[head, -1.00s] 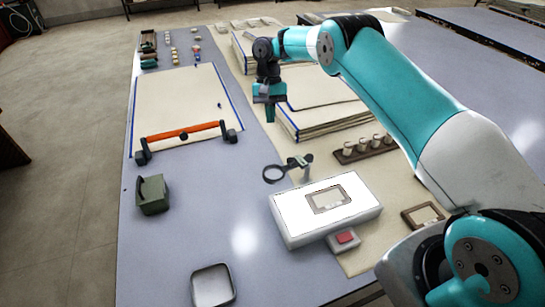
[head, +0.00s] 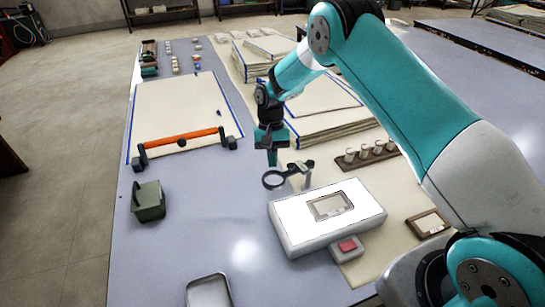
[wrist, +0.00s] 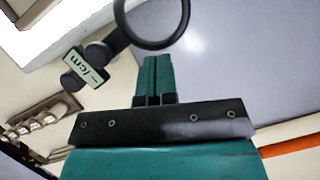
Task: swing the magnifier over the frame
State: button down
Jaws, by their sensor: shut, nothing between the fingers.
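The magnifier (head: 275,180) is a dark ring on a short arm, mounted on a post behind the white light box (head: 290,222). Its ring points left, off the box. A small frame (head: 330,206) lies on the lit top of the box. My gripper (head: 272,160) is shut and empty, pointing down just behind the magnifier's ring. In the wrist view the shut teal fingers (wrist: 155,75) are near the magnifier's ring (wrist: 157,40) and its labelled pivot (wrist: 85,68). I cannot tell whether they touch it.
A red button (head: 347,246) stands in front of the box, with a brown frame (head: 428,223) to the right. A rack of vials (head: 368,155) is right of the magnifier. Bare table lies left of the box.

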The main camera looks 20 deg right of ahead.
aim_at(276, 175)
jog(key=shift+s, duration=0.15)
dwell(0.3)
jog(key=shift+s+a+n, duration=0.1)
jog(key=shift+s+n, duration=0.15)
jog(key=shift+n, duration=0.15)
jog(key=shift+s, duration=0.25)
jog(key=shift+s+a+n+h, duration=0.15)
jog(key=shift+s+n+h, duration=0.55)
jog(key=shift+s+n, duration=0.7)
jog(key=s+d+n+h, duration=0.1)
jog(key=s+n, duration=0.1)
jog(key=n, duration=0.1)
jog(key=s+d+n+h+p, duration=0.1)
jog(key=s+n, duration=0.2)
jog(key=s+d+n+t+h+p, duration=0.1)
jog(key=s+d+n, duration=0.1)
jog(key=n, duration=0.1)
jog(key=shift+s, duration=0.3)
jog(key=shift+s+d+n+t+h+p, duration=0.2)
jog(key=shift+s+d+n, duration=0.15)
jog(key=shift+n, duration=0.25)
jog(key=shift+s+d+n+t+h+p, duration=0.1)
jog(key=shift+s+d+n+t+p, duration=0.1)
jog(key=shift+d+n, duration=0.3)
jog(key=shift+s+d, duration=0.35)
jog(key=shift+d, duration=0.25)
